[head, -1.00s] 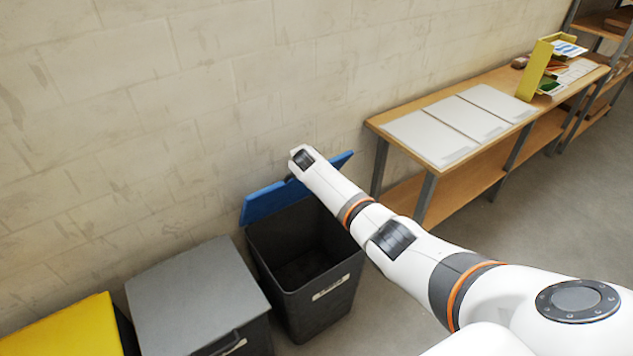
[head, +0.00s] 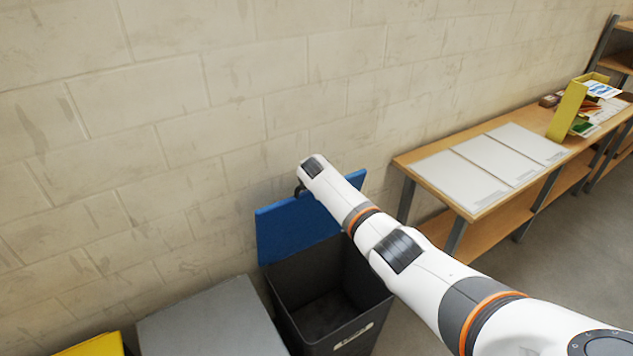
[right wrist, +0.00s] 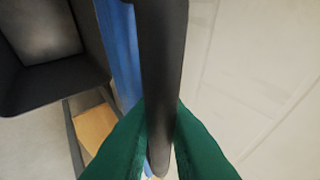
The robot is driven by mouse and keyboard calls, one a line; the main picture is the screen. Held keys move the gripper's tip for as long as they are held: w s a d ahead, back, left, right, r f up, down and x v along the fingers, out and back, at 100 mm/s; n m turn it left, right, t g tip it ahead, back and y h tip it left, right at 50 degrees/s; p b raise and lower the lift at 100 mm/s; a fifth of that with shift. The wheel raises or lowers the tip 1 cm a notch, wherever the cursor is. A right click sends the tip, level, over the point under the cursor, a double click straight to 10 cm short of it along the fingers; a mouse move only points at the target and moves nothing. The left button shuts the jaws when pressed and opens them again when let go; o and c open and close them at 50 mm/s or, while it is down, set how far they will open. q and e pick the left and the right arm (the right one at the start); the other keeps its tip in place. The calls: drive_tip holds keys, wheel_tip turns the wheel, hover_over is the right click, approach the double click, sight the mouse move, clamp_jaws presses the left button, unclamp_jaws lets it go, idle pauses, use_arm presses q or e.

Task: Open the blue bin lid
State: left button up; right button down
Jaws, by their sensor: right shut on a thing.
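The blue lid (head: 290,228) stands raised at the back of the dark grey bin (head: 283,308), tilted up near the wall. The bin is open and its inside looks empty. My right arm reaches across the bin to the lid; its gripper is hidden behind the arm in the head view. In the right wrist view the green fingers of my right gripper (right wrist: 160,150) are shut on a dark handle bar (right wrist: 162,60). The blue lid (right wrist: 120,50) shows just beside the bar. My left gripper is not in view.
A grey-lidded bin (head: 210,320) stands left of the open bin, with a yellow lid (head: 95,346) further left. The block wall (head: 170,120) is close behind. A wooden table (head: 425,178) with white panels (head: 467,183) and a yellow holder (head: 566,110) stands to the right.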

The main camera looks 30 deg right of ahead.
drive_tip(key=c, duration=1.5)
unclamp_jaws()
drive_tip(key=shift+s+a+f, duration=0.1)
drive_tip(key=shift+f, duration=0.1)
drive_tip(key=shift+c, duration=0.2)
drive_tip(key=shift+o, duration=0.5)
drive_tip(key=shift+s, duration=0.15)
drive_tip(key=v, duration=1.2)
drive_tip(key=shift+r, duration=0.3)
